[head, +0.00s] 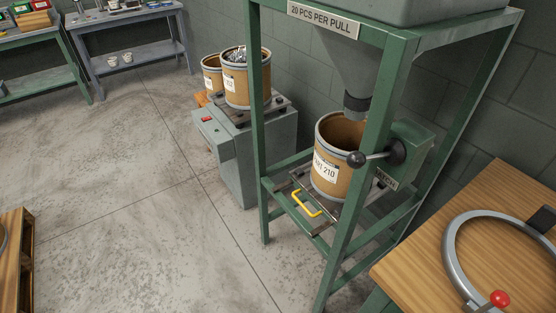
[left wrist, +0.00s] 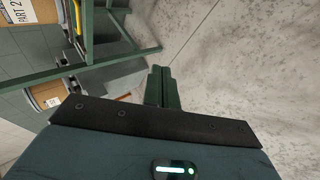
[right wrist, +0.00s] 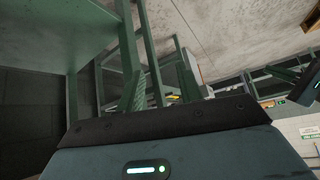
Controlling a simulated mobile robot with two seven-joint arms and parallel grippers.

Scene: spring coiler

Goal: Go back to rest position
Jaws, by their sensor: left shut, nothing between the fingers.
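My left gripper (left wrist: 162,86) shows in the left wrist view. Its two green fingers are together with nothing between them, and pale concrete floor lies beyond. My right gripper (right wrist: 161,88) shows in the right wrist view. Its two green ribbed fingers stand apart, and I see nothing held between them. Green frame bars show behind and beside them. Neither gripper nor arm shows in the head view.
A wooden table (head: 440,262) with a metal ring is at right.

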